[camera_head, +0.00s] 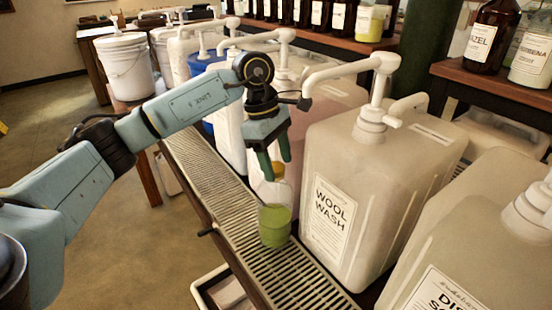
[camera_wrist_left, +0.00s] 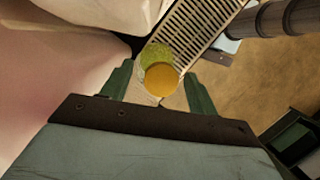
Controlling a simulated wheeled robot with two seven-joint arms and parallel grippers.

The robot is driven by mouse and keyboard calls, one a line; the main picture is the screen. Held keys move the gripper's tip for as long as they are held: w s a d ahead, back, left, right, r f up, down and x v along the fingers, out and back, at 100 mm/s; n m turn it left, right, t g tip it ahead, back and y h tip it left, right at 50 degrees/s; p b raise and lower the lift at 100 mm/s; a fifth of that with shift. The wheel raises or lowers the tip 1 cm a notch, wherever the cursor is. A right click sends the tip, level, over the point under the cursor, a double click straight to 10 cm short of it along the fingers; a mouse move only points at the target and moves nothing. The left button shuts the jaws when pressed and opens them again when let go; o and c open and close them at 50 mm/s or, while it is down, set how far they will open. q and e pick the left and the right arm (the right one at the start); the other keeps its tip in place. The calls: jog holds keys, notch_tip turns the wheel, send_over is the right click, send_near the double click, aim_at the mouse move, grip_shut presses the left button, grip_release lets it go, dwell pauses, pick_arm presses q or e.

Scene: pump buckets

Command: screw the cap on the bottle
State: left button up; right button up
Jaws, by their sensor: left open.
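My left gripper (camera_head: 275,167) points down over the bottle's top, fingers apart. In the left wrist view the round orange cap (camera_wrist_left: 162,79) lies between the open fingers (camera_wrist_left: 158,80) as seen from above. I see no clear contact. My right gripper is not in view.
A large "Wool Wash" pump jug (camera_head: 370,185) stands close on the right, and another jug (camera_head: 480,250) is nearer. A white bucket (camera_head: 124,68) is at back left. Open floor lies left.

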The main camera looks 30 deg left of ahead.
pick_arm(q)
jog(key=shift+w+a+r, duration=0.1)
dwell(0.3)
jog(key=n+t, duration=0.1)
jog(key=n, duration=0.2)
jog(key=shift+n, duration=0.3)
jog(key=shift+w+a+n+t+y, duration=0.15)
jog(key=shift+n+t+y, duration=0.15)
jog(key=shift+n, duration=0.9)
jog(key=n, duration=0.3)
jog(key=shift+t+y, duration=0.3)
jog(key=shift+t, duration=0.1)
jog(key=n+y, duration=0.1)
jog(key=n, duration=0.5)
jog(key=shift+t, duration=0.3)
jog(key=c, duration=1.1)
